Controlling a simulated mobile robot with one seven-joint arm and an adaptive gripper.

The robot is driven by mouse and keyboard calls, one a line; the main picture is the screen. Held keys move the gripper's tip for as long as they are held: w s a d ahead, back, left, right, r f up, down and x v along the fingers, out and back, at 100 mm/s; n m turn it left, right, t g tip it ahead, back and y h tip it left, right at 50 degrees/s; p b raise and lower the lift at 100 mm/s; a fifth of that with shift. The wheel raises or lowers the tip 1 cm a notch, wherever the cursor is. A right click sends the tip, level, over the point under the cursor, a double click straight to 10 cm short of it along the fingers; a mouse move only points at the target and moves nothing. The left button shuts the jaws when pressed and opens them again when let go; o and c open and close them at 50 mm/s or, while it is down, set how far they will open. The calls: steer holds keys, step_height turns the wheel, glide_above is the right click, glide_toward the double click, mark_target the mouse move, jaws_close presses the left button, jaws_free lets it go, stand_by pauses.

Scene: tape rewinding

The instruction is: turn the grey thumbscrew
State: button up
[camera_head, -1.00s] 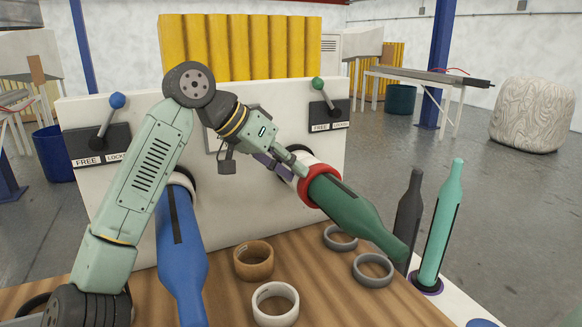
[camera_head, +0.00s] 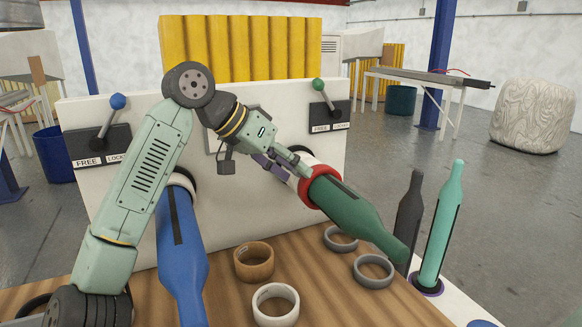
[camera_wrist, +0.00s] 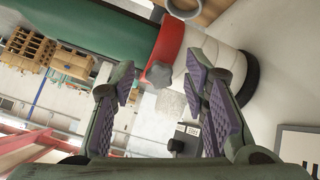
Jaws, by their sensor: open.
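The grey thumbscrew (camera_wrist: 158,73) is a small lobed knob on the red collar (camera_wrist: 166,48) in the wrist view. The collar also shows in the head view (camera_head: 309,190), around the base of a dark green bottle-shaped spindle (camera_head: 350,212). I cannot make out the thumbscrew in the head view. My gripper (camera_wrist: 163,80) is open, with purple ridged pads. In the wrist view the thumbscrew appears between the fingertips, nearer the left one, and I cannot tell whether they touch. In the head view my gripper (camera_head: 288,164) is at the collar's upper left side.
A blue spindle (camera_head: 183,255) is at the left. Tape rings, brown (camera_head: 254,275), white (camera_head: 262,311) and grey (camera_head: 374,284), lie on the wooden table. Lever panels (camera_head: 99,145) are on the white board (camera_head: 235,228). Upright spindles (camera_head: 437,225) stand at the right.

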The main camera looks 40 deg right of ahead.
steer(key=v, duration=0.7)
steer(key=shift+a+r, duration=0.15)
